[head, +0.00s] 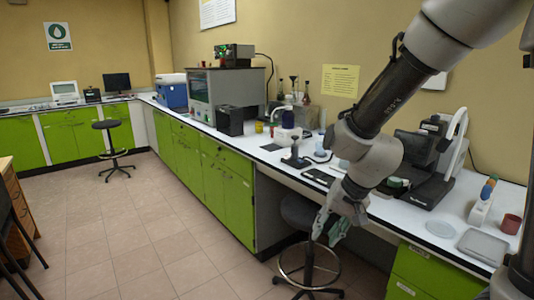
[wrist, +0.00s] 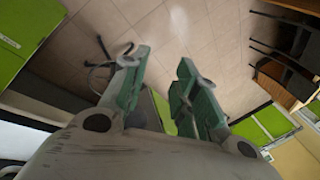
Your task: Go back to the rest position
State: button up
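My gripper (head: 328,226) hangs low in front of the lab bench (head: 268,156) in the head view, with its fingers pointing down towards the floor. In the wrist view my gripper (wrist: 160,88) shows two green-padded fingers standing apart. Only floor and cabinet fronts show between them, and nothing is held. My arm comes down from the upper right and bends at the elbow near the bench edge.
A stool (head: 300,212) stands under the bench, close behind my gripper.

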jog(key=s+d+r+n+t+h, duration=0.1)
jog(key=s+d+r, duration=0.6)
jog(key=d, duration=0.3)
jog(key=s+d+r+n+t+h, duration=0.1)
jog(key=s+d+r+h, duration=0.1)
jog(key=s+d+r, duration=0.6)
jog(key=d+r, duration=0.1)
jog(key=d, duration=0.2)
jog(key=shift+d+h, duration=0.15)
jog(key=shift+h, duration=0.15)
jog(key=shift+w, duration=0.1)
dwell(0.8)
